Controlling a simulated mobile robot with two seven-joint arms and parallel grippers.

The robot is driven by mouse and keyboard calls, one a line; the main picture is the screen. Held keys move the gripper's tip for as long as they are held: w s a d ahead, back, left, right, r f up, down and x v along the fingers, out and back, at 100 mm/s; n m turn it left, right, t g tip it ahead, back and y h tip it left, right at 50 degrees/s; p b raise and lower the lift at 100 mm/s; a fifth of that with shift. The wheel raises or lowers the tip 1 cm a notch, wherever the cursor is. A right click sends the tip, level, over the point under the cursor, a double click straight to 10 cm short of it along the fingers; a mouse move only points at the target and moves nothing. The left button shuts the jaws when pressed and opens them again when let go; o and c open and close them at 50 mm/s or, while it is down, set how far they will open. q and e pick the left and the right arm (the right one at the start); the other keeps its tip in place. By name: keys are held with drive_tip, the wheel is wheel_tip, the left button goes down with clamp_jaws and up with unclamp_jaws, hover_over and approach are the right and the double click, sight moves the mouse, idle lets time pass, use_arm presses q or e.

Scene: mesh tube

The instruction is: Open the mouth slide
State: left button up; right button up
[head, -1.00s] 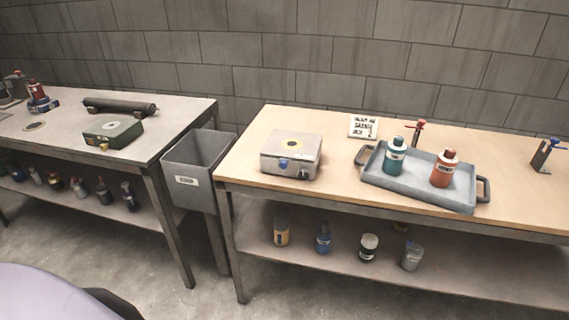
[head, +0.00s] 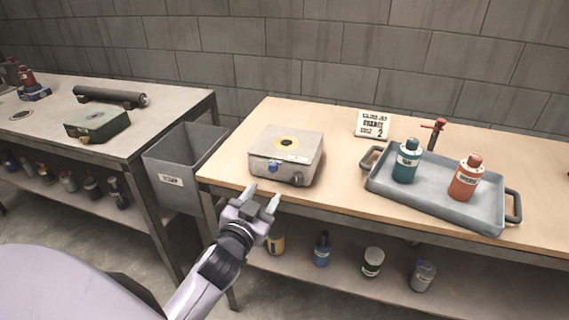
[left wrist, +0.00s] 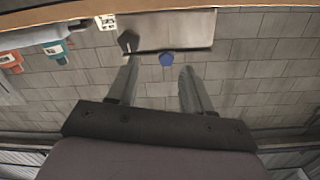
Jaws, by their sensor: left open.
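I cannot tell which part is the mouth slide. My left gripper (head: 262,196) is open and empty, in front of and below the box, apart from it. My right gripper is not in view.
A grey tray (head: 440,198) with a teal bottle (head: 407,160) and an orange bottle (head: 466,177) stands to the right. A white card (head: 374,124) is behind. A grey bin (head: 184,168) hangs left of the bench. Jars stand on the lower shelf (head: 345,272).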

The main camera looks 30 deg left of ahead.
sight(272, 169)
use_arm(q)
drive_tip(key=w+r, duration=0.1)
drive_tip(key=w+a+r, duration=0.1)
drive_tip(key=shift+w+a+y, duration=0.1)
drive_tip(key=shift+w+y, duration=0.2)
drive_tip(key=shift+y, duration=0.1)
drive_tip(key=shift+x, duration=2.95)
